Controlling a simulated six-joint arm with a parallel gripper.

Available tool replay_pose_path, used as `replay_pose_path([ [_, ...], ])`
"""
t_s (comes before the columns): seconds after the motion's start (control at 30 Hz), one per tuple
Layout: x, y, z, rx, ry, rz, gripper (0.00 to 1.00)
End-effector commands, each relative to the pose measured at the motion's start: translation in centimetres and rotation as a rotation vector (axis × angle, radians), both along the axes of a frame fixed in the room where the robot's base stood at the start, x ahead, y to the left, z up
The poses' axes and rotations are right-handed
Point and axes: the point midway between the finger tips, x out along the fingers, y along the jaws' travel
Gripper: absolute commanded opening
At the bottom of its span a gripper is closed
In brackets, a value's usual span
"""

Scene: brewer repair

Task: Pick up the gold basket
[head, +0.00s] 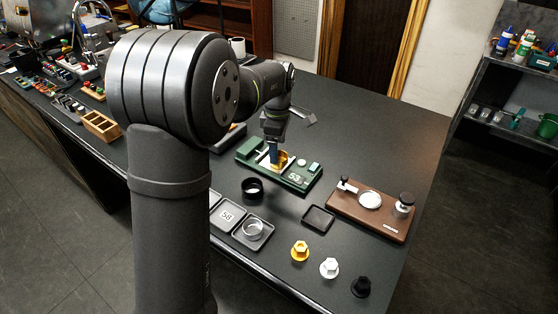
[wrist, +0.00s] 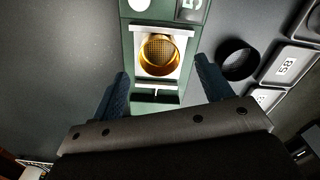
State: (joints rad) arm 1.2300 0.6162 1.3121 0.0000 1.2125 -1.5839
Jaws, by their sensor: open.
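The gold basket (wrist: 160,54) is a round cup with a mesh floor, seated in a white square holder on a green base (head: 307,183). In the head view the gold basket (head: 283,159) shows just beside my blue fingers and is partly hidden by them. My gripper (head: 273,153) is over the green base, pointing down. In the wrist view my gripper (wrist: 160,72) is open, with one finger to either side and the basket ahead between their lines. Nothing is between the fingers. I cannot tell the exact height gap.
A black ring (head: 252,189) stands close in front of the green base. A tray with a clear ring (head: 253,229), an empty black tray (head: 318,218) and a brown board (head: 370,212) lie nearby. Gold (head: 300,250), white (head: 329,267) and black (head: 361,287) knobs stand near the front edge.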

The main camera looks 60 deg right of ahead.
Motion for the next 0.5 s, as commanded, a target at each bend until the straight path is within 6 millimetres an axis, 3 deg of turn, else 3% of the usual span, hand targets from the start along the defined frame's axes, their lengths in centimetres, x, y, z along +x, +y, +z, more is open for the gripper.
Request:
replay_pose_path([
  [0.2, 0.0, 0.0, -3.1, 0.002, 0.001, 0.000, 0.72],
  [0.5, 0.0, 0.0, -3.5, 0.001, 0.000, 0.000, 0.70],
])
